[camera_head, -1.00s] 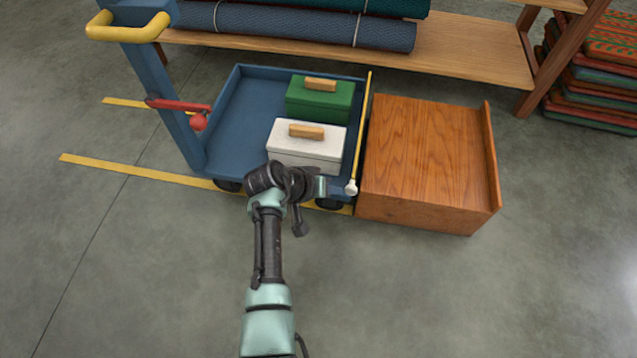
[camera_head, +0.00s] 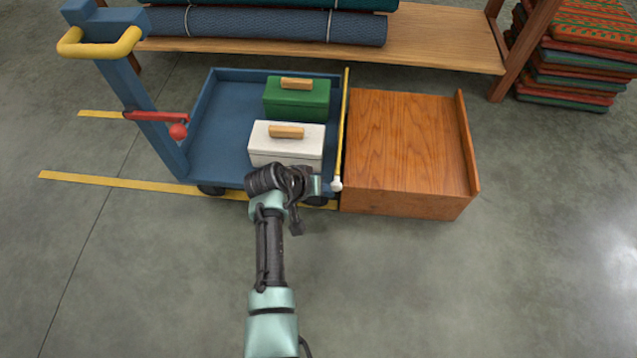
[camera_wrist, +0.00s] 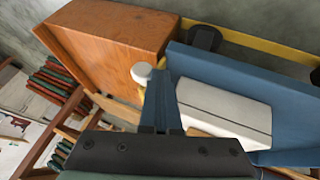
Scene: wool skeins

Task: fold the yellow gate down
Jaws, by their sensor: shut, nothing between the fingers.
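The yellow gate (camera_head: 343,125) shows as a thin upright edge along the right side of the blue cart (camera_head: 222,120), beside the wooden platform. A white knob (camera_head: 336,185) sits at its near end; it also shows in the wrist view (camera_wrist: 141,73). My gripper (camera_head: 317,186) is shut and empty at the cart's near right corner, just left of the knob. In the wrist view its fingers (camera_wrist: 160,103) come up close to the knob; I cannot tell whether they touch. Most of the gate's face is hidden.
A white box (camera_head: 285,147) and a green box (camera_head: 297,101) stand in the cart. The wooden platform (camera_head: 400,140) stands close on the right. A red lever (camera_head: 155,117) is on the handle post. Shelf (camera_head: 440,45) behind; the floor in front is clear.

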